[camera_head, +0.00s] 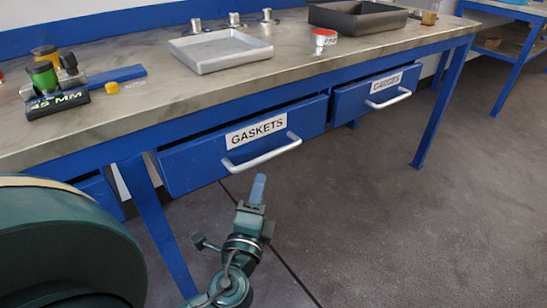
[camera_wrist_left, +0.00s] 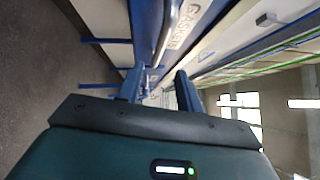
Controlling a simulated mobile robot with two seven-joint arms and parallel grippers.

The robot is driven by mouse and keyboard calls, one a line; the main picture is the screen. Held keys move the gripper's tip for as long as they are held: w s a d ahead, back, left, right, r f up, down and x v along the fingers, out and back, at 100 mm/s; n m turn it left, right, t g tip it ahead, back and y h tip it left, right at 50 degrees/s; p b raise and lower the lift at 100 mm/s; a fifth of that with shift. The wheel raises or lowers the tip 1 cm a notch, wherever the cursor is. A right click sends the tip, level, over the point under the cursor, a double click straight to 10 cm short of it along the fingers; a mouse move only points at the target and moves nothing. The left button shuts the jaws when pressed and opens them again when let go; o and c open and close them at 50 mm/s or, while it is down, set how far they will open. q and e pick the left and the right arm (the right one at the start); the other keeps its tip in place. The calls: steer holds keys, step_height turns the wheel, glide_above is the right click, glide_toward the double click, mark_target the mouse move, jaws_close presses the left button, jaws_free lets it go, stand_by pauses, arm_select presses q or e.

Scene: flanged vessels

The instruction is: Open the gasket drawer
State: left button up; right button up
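The gasket drawer (camera_head: 200,160) is blue, with a white GASKETS label and a pale bar handle (camera_head: 262,155) on its front. It hangs under the workbench, with a narrow dark gap above its front. My left gripper (camera_head: 258,188) is below and in front of the handle, apart from it in the head view. In the left wrist view, my left gripper's two blue fingers (camera_wrist_left: 158,88) are spread with nothing clearly between them. The handle (camera_wrist_left: 166,32) lies beyond the fingertips there, beside the label. My right gripper is in neither view.
A GAUGES drawer (camera_head: 352,101) hangs to the right. The bench top (camera_head: 150,100) holds a pale tray (camera_head: 220,50), a dark tray (camera_head: 357,16), a red-and-white tin (camera_head: 324,37) and a 45 MM block (camera_head: 57,103). A blue bench leg (camera_head: 158,225) stands left of my gripper. The floor to the right is clear.

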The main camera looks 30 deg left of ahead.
mark_target(268, 156)
arm_select(q)
steer(key=x, duration=1)
steer(key=shift+w+a, duration=0.1)
steer(key=shift+w, duration=0.15)
jaws_close()
